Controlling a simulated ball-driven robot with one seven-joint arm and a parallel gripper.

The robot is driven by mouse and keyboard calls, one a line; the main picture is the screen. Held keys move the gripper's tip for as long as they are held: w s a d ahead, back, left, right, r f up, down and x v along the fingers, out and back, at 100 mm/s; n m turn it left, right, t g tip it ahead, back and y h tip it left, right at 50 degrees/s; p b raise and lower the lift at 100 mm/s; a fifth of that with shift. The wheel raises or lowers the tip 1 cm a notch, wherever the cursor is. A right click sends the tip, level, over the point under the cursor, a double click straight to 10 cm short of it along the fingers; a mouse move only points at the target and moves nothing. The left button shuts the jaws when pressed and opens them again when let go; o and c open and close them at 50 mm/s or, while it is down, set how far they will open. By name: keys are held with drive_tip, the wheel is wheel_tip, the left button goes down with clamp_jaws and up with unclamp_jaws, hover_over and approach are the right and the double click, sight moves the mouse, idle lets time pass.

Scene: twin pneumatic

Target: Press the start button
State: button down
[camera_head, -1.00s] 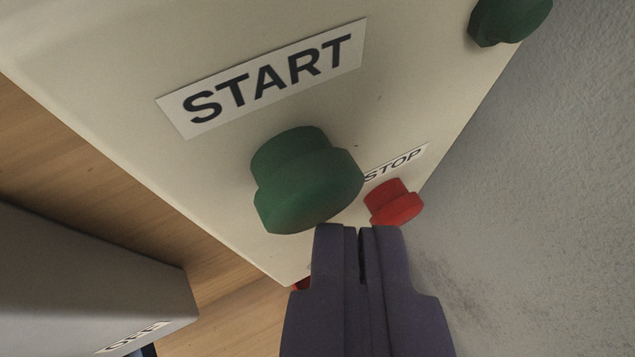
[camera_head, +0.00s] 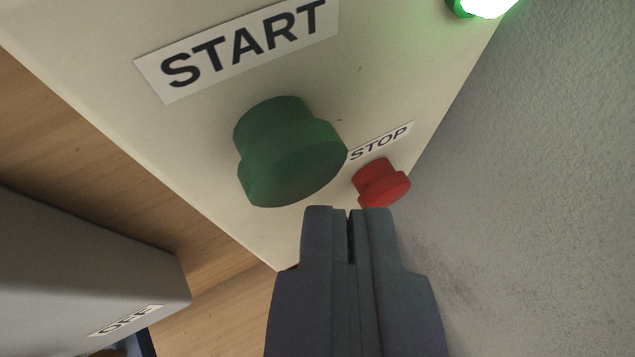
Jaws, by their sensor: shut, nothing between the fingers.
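The green start button (camera_head: 287,152) stands out from a cream panel (camera_head: 200,130), under a white START label (camera_head: 240,48). My gripper (camera_head: 348,212) is shut and empty. In the picture its fingertips are just below and right of the green button, with a gap between them. The green lamp (camera_head: 484,6) at the top right edge is lit bright and partly cut off by the frame.
A red stop button (camera_head: 381,183) under a STOP label (camera_head: 381,141) is close above and right of my fingertips. A grey box (camera_head: 80,270) with an OFF label (camera_head: 125,320) is at lower left. A grey wall (camera_head: 540,200) fills the right, wood (camera_head: 60,130) the left.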

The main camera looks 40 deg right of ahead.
drive_tip(key=shift+s+a, duration=0.1)
drive_tip(key=shift+s, duration=0.3)
drive_tip(key=s+b, duration=0.1)
drive_tip(key=s, duration=0.1)
drive_tip(key=s+a+b, duration=0.1)
drive_tip(key=s+b, duration=0.1)
drive_tip(key=shift+s+a, duration=0.15)
drive_tip(key=shift+s, duration=0.25)
